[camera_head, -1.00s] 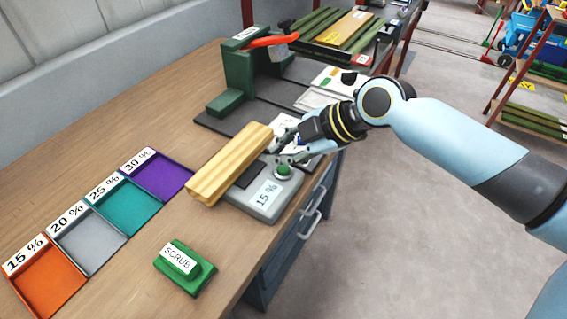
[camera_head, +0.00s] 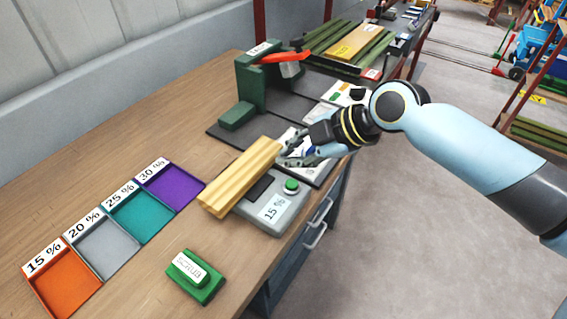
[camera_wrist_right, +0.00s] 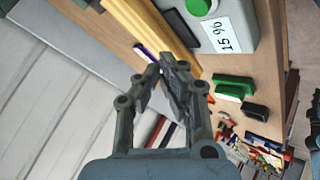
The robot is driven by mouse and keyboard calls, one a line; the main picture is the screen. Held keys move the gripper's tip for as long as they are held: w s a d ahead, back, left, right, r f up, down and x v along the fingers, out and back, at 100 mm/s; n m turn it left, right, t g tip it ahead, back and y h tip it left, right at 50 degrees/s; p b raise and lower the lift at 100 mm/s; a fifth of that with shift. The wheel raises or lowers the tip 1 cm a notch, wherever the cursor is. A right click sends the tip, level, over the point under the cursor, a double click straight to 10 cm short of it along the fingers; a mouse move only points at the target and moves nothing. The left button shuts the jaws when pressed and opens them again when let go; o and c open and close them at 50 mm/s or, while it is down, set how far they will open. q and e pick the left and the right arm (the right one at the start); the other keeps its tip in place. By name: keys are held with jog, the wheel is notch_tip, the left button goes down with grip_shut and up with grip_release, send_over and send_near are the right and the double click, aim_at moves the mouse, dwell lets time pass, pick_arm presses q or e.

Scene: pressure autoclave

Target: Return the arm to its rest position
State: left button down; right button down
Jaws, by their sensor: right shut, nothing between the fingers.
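My right arm comes in from the right in the head view. Its gripper (camera_head: 292,158) is shut and empty, a little above and behind a green button (camera_head: 291,186) on a grey device. In the right wrist view the gripper's fingers (camera_wrist_right: 165,75) are together with nothing between them. The grey device (camera_head: 248,219) shows "15 %", and a wooden piece (camera_head: 240,178) lies across its left side. My left gripper is not in view.
Labelled orange (camera_head: 67,285), grey (camera_head: 103,257), teal (camera_head: 141,219) and purple (camera_head: 177,190) trays stand at the left of the bench. A green "SCRUB" block (camera_head: 195,276) is in front. A green stand (camera_head: 250,85) with a red lever is behind. Open floor lies right.

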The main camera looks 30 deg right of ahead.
jog(key=s+d+r+m+g+h, duration=0.1)
jog(key=s+r+m+g+h, duration=0.15)
jog(key=s+m, duration=0.55)
jog(key=s+r+m+g+h, duration=0.15)
jog(key=s+m+h, duration=0.25)
jog(key=s+m, duration=0.5)
jog(key=s+d+f+n+g+b, duration=0.2)
jog(key=f+b, duration=0.8)
jog(key=f, duration=2.5)
jog(key=s+d+f+b, duration=0.1)
jog(key=s+f+b, duration=0.3)
jog(key=s+f, duration=0.5)
jog(key=s+d+f+b, duration=0.1)
jog(key=s+f+b, duration=0.3)
jog(key=s+f, duration=0.5)
notch_tip(320, 180, down, 6)
jog(key=shift+s+f+g, duration=0.2)
jog(key=shift+s+g, duration=0.1)
jog(key=shift+s, duration=0.1)
jog(key=shift+y, duration=0.25)
